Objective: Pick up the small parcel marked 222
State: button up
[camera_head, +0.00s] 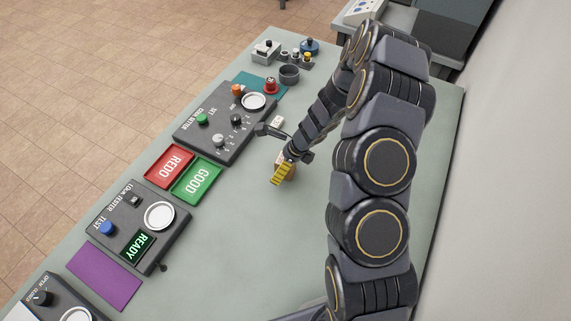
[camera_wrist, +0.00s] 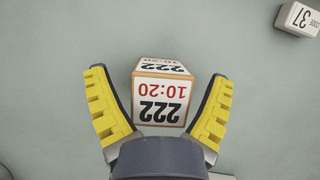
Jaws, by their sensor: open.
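The small parcel marked 222 (camera_wrist: 160,100) is a box with white labels, tan edges, black "222" and red "10:20", upside down in the wrist view. It lies on the grey-green table between the two yellow-padded fingers of my gripper (camera_wrist: 160,107). The fingers are open, with a visible gap on each side of the parcel. In the head view, my gripper (camera_head: 283,173) is low over the table, and it hides most of the parcel (camera_head: 291,171).
A white block marked 37 (camera_wrist: 298,18) lies apart; a small white block also shows in the head view (camera_head: 277,121). A red REDO tray (camera_head: 170,165) and a green GOOD tray (camera_head: 197,182) lie left of my gripper. Control panels line the table's left side.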

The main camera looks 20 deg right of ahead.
jog(key=c, duration=1.2)
jog(key=shift+o, duration=0.2)
jog(key=shift+r, duration=0.15)
